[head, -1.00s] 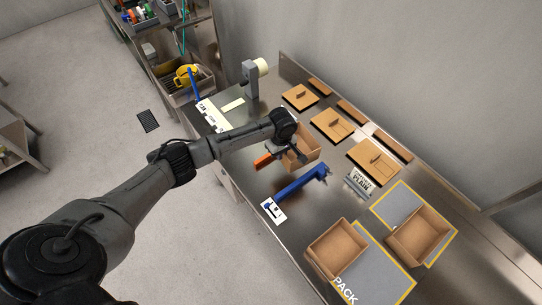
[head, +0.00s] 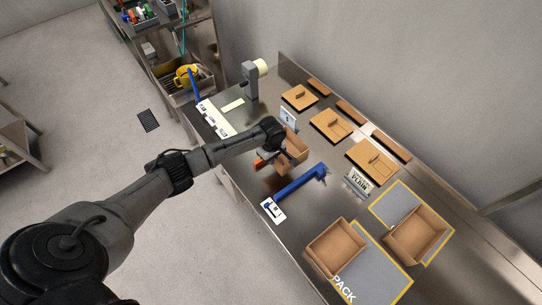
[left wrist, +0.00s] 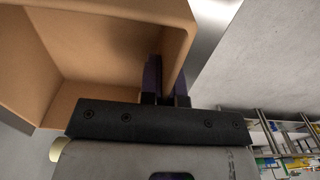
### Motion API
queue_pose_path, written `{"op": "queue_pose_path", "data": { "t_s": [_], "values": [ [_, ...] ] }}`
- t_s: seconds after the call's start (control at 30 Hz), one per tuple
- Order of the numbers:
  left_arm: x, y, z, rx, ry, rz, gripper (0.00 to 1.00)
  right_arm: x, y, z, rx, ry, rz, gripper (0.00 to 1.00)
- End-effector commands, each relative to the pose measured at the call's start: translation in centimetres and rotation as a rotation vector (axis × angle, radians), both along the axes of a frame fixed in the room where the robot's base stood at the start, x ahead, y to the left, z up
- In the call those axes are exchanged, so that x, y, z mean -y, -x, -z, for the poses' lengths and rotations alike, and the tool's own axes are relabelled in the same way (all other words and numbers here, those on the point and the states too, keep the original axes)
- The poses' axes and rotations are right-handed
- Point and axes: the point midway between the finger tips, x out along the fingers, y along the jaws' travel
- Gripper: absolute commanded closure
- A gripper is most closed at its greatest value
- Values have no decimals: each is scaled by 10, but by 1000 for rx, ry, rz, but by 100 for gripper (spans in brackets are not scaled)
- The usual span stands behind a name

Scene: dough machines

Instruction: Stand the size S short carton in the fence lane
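A small open brown carton (head: 293,150) is at the middle of the bench in the head view, and its wall and inside fill the upper left of the left wrist view (left wrist: 100,50). I cannot read a size on it. My left gripper (left wrist: 167,85) has one finger on each side of a carton wall and looks shut on it. In the head view the wrist partly hides the carton, and I cannot tell if it touches the bench. A blue fence bar (head: 297,184) lies just in front of it, with a white card (head: 273,210) at its near end. My right gripper is out of view.
Two larger open cartons (head: 336,246) (head: 418,237) stand at the grey PACK mats (head: 376,268). Brown lidded pieces (head: 330,126) line the back. A PLAIN sign (head: 358,182), a numbered sign (head: 288,117) and an orange piece (head: 261,163) are nearby.

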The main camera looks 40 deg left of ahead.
Motion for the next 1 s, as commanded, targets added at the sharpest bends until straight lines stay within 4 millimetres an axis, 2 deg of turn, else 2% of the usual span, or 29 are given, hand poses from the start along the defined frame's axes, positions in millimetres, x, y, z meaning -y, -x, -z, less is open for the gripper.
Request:
{"op": "queue_pose_path", "data": {
  "t_s": [0.03, 0.6, 1.0],
  "values": [
    [0, 0, 8, -1, 1, -1, 100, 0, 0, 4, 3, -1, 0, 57],
    [0, 0, 54, 0, 0, 0, 100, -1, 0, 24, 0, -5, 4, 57],
    [-1, 0, 69, 0, 0, 0, 100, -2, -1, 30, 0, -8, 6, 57]
  ]
}}
